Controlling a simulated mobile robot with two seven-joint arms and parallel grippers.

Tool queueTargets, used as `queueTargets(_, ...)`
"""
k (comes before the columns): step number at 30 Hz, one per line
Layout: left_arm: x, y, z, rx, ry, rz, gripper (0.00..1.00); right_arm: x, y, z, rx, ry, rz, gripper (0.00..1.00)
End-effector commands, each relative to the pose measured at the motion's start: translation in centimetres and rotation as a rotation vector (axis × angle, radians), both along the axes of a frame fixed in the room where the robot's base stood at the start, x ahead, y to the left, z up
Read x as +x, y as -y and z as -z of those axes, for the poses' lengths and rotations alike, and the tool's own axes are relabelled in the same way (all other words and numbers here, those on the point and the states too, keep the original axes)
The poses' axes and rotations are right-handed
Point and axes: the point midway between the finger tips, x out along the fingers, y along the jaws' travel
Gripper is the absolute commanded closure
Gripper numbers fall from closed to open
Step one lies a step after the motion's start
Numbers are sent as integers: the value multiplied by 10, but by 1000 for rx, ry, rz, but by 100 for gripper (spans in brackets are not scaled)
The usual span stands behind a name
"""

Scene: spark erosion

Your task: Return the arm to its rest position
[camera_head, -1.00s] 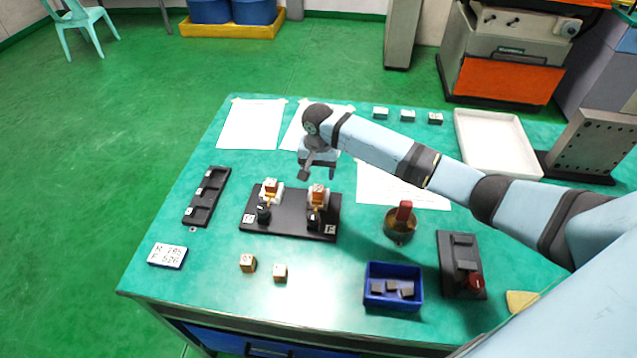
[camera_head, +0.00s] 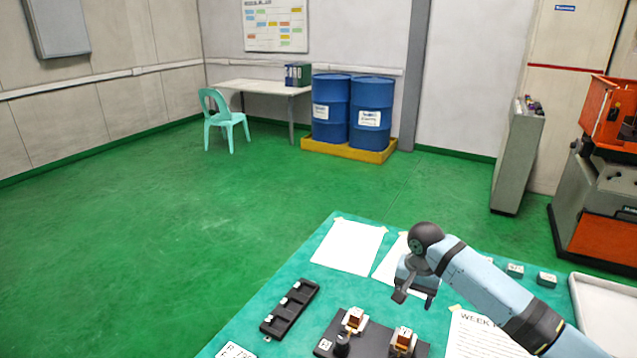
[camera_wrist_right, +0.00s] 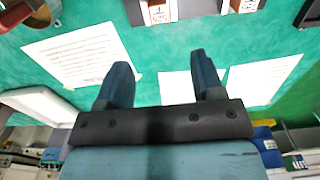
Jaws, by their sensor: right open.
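My right arm comes in from the lower right in the head view. Its gripper (camera_head: 414,296) hangs over the green table (camera_head: 285,312), above the far side of a black fixture plate (camera_head: 374,338) that holds two small orange-brown blocks in clamps. In the right wrist view the two fingers (camera_wrist_right: 158,85) stand apart with nothing between them. The fixture edge (camera_wrist_right: 190,10) shows at the top of that view, clear of the fingertips. My left gripper is not in view.
White sheets (camera_head: 349,246) lie behind the fixture. A black slotted tray (camera_head: 290,310) is to its left. A white tray (camera_head: 606,312) and small labelled blocks (camera_head: 515,270) are at the right. Beyond are open green floor, a chair (camera_head: 224,122) and blue drums (camera_head: 331,108).

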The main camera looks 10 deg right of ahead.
Motion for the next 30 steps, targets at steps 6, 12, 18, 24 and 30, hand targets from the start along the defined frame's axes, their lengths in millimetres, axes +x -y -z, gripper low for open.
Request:
queueTargets(6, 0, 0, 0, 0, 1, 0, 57, -49, -41, 38, 43, 29, -184, 39)
queueTargets(12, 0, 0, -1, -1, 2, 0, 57, -114, -79, 65, 89, 102, -393, 39)
queueTargets(18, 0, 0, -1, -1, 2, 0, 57, -179, -96, 76, 111, 183, -546, 39)
queueTargets(24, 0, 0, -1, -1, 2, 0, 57, -243, -95, 73, 89, 258, -652, 39)
queueTargets(30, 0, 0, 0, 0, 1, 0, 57, -298, -77, 61, 22, 301, -722, 39)
